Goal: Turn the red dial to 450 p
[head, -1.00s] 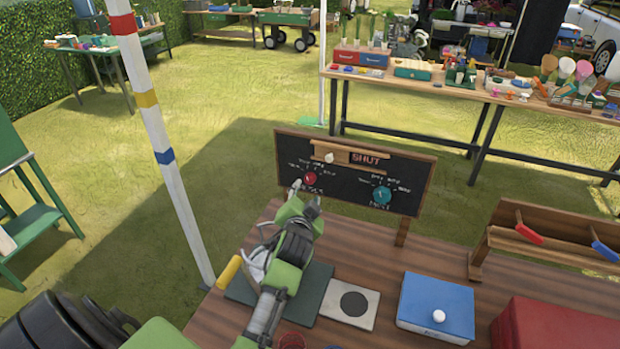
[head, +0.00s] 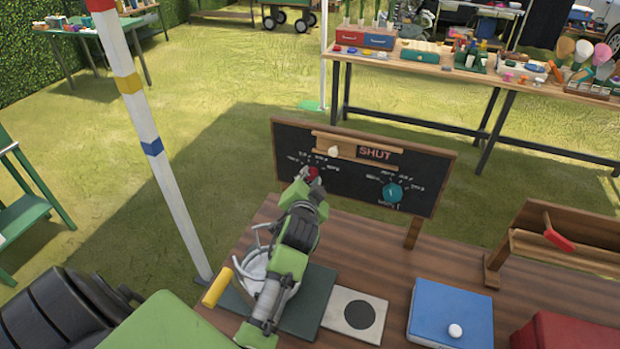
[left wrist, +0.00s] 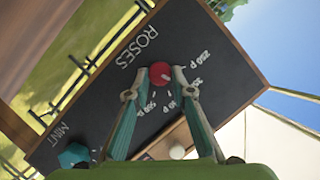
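The red dial (head: 313,172) sits on the left half of a black price board (head: 350,190), and also shows in the left wrist view (left wrist: 160,74), beside the word ROSES. Price labels ring it; "250 p" reads clearly, others are partly hidden by my fingers. The dial's pointer setting cannot be read. My left gripper (head: 308,180) is at the dial. In the left wrist view its two fingertips (left wrist: 161,76) stand on either side of the dial, with the fingers spread; firm contact is not clear. My right gripper is not in view.
A teal dial (head: 392,192) labelled MINT is to the right on the board. A wooden slider with a white knob (head: 334,151) and a SHUT sign are above. A blue box (head: 450,315), a white tile (head: 340,310) and a yellow cylinder (head: 217,287) lie on the table. A striped pole (head: 150,140) stands left.

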